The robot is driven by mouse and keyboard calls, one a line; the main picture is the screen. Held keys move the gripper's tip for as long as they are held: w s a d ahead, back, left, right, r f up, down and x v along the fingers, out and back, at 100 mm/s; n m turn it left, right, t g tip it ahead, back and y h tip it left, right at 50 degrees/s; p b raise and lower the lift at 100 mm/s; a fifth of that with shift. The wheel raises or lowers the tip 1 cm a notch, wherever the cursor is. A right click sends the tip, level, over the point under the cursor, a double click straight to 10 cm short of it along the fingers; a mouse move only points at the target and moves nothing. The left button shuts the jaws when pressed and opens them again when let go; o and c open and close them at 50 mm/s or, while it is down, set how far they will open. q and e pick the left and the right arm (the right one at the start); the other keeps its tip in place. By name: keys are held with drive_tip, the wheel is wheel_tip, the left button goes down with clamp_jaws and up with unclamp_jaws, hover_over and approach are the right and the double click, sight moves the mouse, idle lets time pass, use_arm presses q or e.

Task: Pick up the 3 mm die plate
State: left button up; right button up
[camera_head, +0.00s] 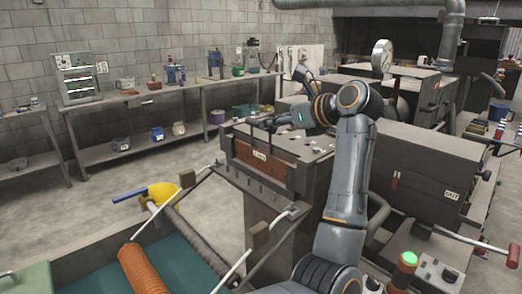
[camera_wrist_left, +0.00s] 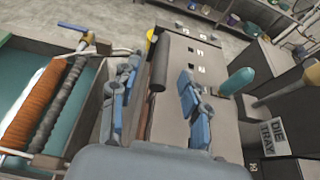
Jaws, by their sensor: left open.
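My left gripper (camera_head: 260,123) is open above the front edge of the grey machine block (camera_head: 290,205) in the head view. In the left wrist view its two blue fingers stand apart (camera_wrist_left: 158,78), one on each side of a dark brown bar (camera_wrist_left: 160,62) along the block's edge. I see no contact between them. The block's top (camera_wrist_left: 175,110) carries small numbered marks (camera_wrist_left: 200,68), too small to read surely. A sign reading DIE TRAY (camera_wrist_left: 275,137) is at the right. I cannot tell which piece is the 3 mm die plate. My right gripper is out of view.
An orange roll (camera_head: 145,270) lies over a teal-lined trough at the lower left. A teal-tipped handle (camera_wrist_left: 237,80) stands right of my fingers. A bench with mugs (camera_head: 165,100) lines the back wall. Bare floor (camera_head: 95,200) lies between.

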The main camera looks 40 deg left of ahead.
use_arm(q)
drive_tip(key=p, duration=0.1)
hover_over(261, 147)
drive_tip(key=d, duration=0.2)
drive_tip(key=shift+w+a+f, duration=0.1)
drive_tip(key=shift+a+f, duration=0.15)
drive_tip(key=shift+f, duration=0.6)
drive_tip(key=shift+d, duration=0.15)
drive_tip(key=shift+c, duration=0.9)
clamp_jaws()
drive_tip(key=shift+r, duration=0.2)
